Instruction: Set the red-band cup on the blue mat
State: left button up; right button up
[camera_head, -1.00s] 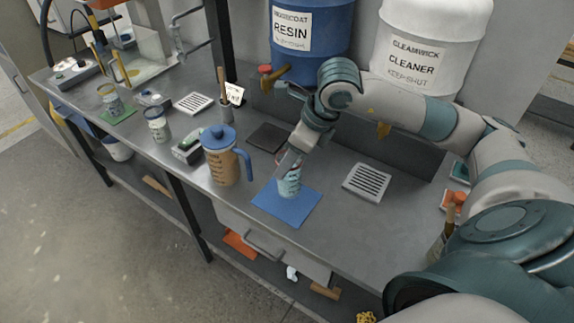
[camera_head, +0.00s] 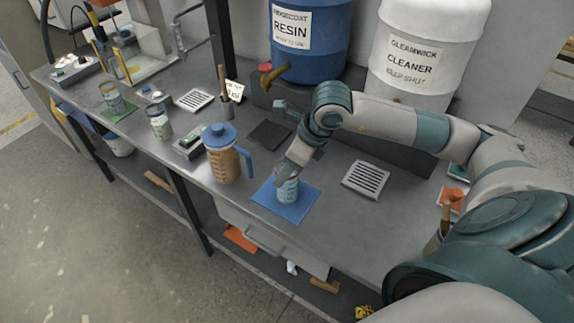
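The blue mat (camera_head: 302,209) lies flat on the grey bench in front of my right arm. A pale cup (camera_head: 288,191) is upright over the middle of the mat and seems to touch it. Its band is too small and covered to read clearly. My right gripper (camera_head: 288,176) reaches down from above and is closed around the upper part of this cup. The fingers hide its rim. My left gripper is not in view.
A blue-lidded jug (camera_head: 222,160) stands just left of the mat. A dark flat pad (camera_head: 269,135) lies behind, and a slotted white tray (camera_head: 366,179) lies right. Another cup (camera_head: 159,124) stands farther left; one more (camera_head: 112,98) is on a green mat (camera_head: 126,112).

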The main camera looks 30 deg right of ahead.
jog(key=shift+f, duration=0.1)
jog(key=o, duration=1.5)
jog(key=shift+r, duration=0.25)
jog(key=shift+b+v, duration=1.35)
jog(key=shift+v, duration=4.55)
